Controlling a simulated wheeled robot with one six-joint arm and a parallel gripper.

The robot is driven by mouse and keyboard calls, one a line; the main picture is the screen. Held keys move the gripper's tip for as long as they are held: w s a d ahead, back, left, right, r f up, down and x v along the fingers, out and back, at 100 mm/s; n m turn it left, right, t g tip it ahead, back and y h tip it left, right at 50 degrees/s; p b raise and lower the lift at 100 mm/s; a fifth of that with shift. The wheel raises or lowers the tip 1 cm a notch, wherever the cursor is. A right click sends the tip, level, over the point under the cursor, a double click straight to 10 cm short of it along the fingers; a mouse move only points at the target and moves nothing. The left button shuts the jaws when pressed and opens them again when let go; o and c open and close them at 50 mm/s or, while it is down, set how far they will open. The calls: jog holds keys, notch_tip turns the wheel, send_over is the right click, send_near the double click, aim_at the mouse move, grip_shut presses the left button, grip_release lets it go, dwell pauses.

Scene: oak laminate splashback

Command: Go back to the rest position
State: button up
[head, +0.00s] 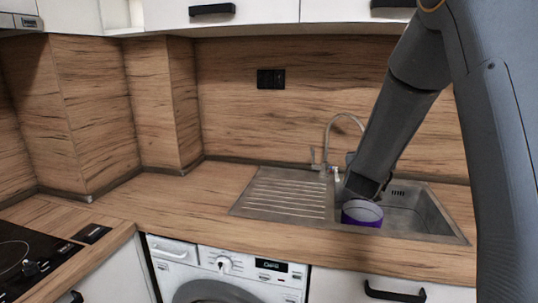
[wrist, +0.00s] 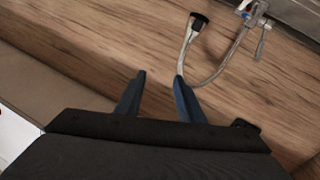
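My gripper (wrist: 160,77) shows in the wrist view with its two dark fingers apart and nothing between them. In the head view my dark arm comes down from the upper right, and its end (head: 366,187) is over the sink (head: 420,220). The fingertips cannot be made out there. A round purple item with a pale top (head: 362,213), perhaps a bowl or cup, is in the sink area just below the arm's end. Whether they touch cannot be told in the head view. The item does not show in the wrist view.
A curved metal tap (head: 328,135) stands behind the sink, close to my arm; it also shows in the wrist view (wrist: 222,65). The ribbed drainboard (head: 285,195) is empty. A hob (head: 25,255) is at left. Wall cabinets (head: 240,12) hang above. The counter between is clear.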

jog(key=s+a+f+n+g+y, duration=0.2)
jog(key=s+a+f+g+y, duration=0.55)
jog(key=s+a+f, duration=0.55)
jog(key=s+f+g, duration=0.3)
jog(key=s, duration=0.9)
jog(key=s+a+f+g, duration=0.1)
jog(key=s+g, duration=0.3)
jog(key=s, duration=0.7)
jog(key=shift+s+f+n+y, duration=0.35)
jog(key=shift+f+n+y, duration=0.1)
jog(key=shift+f, duration=0.45)
